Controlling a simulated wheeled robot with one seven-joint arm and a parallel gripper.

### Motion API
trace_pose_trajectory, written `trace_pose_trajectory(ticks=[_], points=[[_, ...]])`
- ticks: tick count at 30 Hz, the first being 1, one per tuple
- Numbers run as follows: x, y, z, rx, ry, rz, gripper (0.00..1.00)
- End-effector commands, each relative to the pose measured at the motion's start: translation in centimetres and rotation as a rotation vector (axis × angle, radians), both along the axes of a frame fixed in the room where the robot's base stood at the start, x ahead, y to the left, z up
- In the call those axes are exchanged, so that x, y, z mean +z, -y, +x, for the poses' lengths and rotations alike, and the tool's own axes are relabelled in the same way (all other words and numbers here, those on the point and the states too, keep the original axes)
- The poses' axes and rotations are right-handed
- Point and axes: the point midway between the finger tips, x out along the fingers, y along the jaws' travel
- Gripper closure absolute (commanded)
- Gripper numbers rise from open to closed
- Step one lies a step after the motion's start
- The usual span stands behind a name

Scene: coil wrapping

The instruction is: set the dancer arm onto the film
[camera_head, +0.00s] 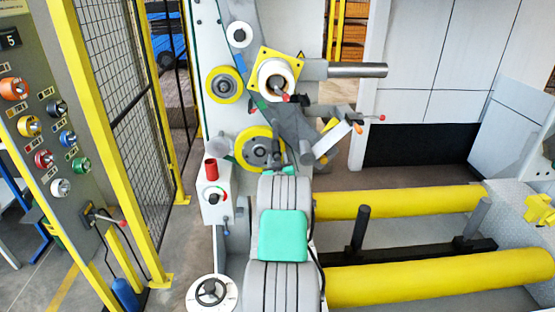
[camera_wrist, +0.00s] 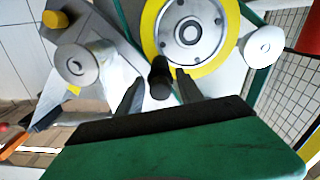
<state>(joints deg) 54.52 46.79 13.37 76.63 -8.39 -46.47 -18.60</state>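The dancer arm appears to be the grey arm (camera_head: 290,125) on the machine's upper front; it also shows at upper left in the wrist view (camera_wrist: 98,35), carrying a metal roller (camera_wrist: 75,65). A pale strip (camera_head: 333,139), probably the film, slants beside it to the right. My gripper (camera_head: 277,155) is just in front of the lower yellow-rimmed wheel (camera_head: 247,150). In the wrist view, its dark fingers (camera_wrist: 158,92) are spread, with a short black peg (camera_wrist: 160,78) between them. I see gaps beside the peg; whether it belongs to the dancer arm I cannot tell.
A control box with a red button (camera_head: 211,170) stands left of my arm. Yellow rollers (camera_head: 400,202) lie low on the right.

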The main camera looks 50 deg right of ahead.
Motion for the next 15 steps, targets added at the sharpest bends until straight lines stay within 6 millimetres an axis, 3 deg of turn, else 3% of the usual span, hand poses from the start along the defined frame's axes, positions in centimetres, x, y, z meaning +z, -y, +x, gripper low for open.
trace_pose_trajectory(ticks=[15], points=[[0.03,-0.06,0.04,0.001,0.0,0.0,1.0]])
